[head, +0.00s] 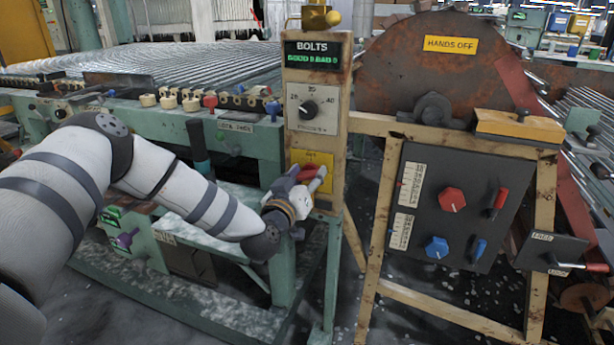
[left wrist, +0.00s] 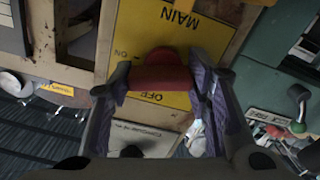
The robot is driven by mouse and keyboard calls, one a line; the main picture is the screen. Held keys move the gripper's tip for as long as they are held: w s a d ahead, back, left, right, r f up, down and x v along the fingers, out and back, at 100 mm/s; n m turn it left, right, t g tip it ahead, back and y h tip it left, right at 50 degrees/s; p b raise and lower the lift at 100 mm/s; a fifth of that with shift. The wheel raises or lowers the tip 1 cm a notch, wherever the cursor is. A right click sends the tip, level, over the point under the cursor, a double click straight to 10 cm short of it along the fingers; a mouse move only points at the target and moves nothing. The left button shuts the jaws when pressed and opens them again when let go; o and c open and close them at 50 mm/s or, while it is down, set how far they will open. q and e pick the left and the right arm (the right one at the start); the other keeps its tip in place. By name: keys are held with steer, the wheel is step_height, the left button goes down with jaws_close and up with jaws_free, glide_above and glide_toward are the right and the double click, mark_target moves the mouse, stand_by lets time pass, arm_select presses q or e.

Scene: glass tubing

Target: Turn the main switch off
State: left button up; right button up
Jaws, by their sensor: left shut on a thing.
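The main switch is a red handle (head: 309,173) on a yellow plate (head: 326,158) on the wooden post. In the left wrist view the red handle (left wrist: 160,76) lies across the yellow plate (left wrist: 200,38), whose words MAIN, ON and OFF appear upside down. OFF shows just below the handle there, and ON to its left. My left gripper (head: 308,185) is at the plate, with its two fingers (left wrist: 160,88) on either side of the handle, shut on it. The handle's pivot is hidden, and I cannot tell its exact setting. My right gripper is not in view.
Above the plate are a black dial (head: 308,108) and a BOLTS display (head: 312,55). A dark panel (head: 465,235) with red and blue knobs and levers stands to the right. A green machine bench (head: 240,140) with glass tubes lies behind my left arm.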

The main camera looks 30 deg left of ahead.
arm_select(q)
steer(key=n, duration=0.3)
steer(key=shift+n, duration=0.4)
steer(key=n, duration=0.3)
steer(key=shift+a+n, duration=0.1)
steer(key=shift+n, duration=0.2)
steer(key=n+b, duration=0.1)
steer(key=n, duration=0.3)
steer(key=shift+n+b, duration=0.35)
steer(key=shift+n, duration=0.95)
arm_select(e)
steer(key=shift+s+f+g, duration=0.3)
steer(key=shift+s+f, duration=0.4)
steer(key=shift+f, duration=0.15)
arm_select(q)
steer(key=shift+r+n, duration=0.1)
steer(key=shift+n, duration=0.2)
steer(key=o, duration=1.2)
steer(key=shift+c, duration=0.2)
